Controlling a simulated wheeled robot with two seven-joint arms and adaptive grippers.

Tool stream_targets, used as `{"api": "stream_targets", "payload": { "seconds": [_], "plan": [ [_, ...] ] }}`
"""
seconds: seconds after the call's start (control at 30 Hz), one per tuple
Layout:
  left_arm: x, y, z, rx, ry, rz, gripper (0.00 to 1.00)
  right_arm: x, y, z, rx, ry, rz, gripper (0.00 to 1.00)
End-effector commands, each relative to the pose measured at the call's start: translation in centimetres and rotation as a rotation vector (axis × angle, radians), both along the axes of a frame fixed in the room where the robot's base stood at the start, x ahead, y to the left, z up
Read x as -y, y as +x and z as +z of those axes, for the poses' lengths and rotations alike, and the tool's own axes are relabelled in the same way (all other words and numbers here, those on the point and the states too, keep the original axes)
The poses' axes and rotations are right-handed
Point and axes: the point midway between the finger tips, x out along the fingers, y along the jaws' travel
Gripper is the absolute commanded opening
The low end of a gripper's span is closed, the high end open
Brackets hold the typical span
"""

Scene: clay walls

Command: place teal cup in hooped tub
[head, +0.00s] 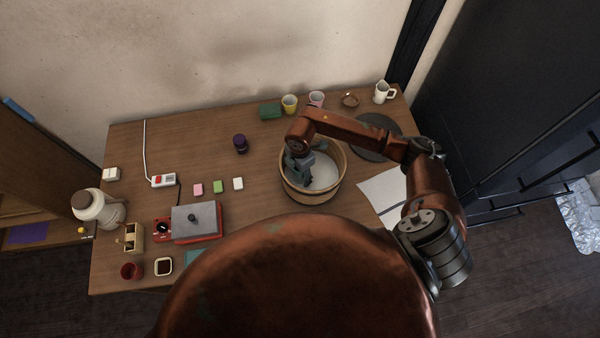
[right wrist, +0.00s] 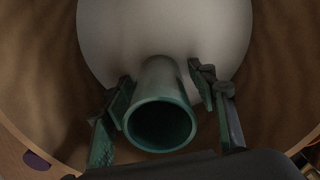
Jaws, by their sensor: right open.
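The hooped tub (head: 312,197) is a round wooden tub with a pale floor, standing on the table right of its middle. Its wooden wall (right wrist: 35,100) and whitish floor (right wrist: 165,25) fill the right wrist view. The teal cup (right wrist: 160,85) is inside the tub, mouth facing the wrist camera. Whether its base touches the floor is hard to tell. My right gripper (head: 302,180) reaches down into the tub. Its fingers are open, one on each side of the cup, with gaps visible. In the head view the cup is hidden behind the gripper. My left gripper is out of view.
A dark round mat (head: 377,150) and white paper (head: 382,190) lie right of the tub.

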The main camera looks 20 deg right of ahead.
Motion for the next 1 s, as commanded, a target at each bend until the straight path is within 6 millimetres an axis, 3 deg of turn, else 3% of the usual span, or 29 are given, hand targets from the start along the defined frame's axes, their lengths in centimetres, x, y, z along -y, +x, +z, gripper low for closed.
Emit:
{"api": "stream_targets", "payload": {
  "seconds": [0.17, 0.6, 0.8, 1.0],
  "plan": [
    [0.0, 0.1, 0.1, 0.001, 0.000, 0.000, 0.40, 0.0, 0.1, 2.2, 0.003, 0.001, 0.001, 0.53],
    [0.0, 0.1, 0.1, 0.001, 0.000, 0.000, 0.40, 0.0, 0.1, 10.7, 0.003, 0.001, 0.000, 0.53],
    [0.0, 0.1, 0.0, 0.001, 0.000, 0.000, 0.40, 0.0, 0.1, 12.1, 0.002, 0.000, 0.000, 0.53],
    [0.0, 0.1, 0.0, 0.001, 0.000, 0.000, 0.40, 0.0, 0.0, 12.2, 0.001, 0.000, 0.000, 0.53]
  ]
}}
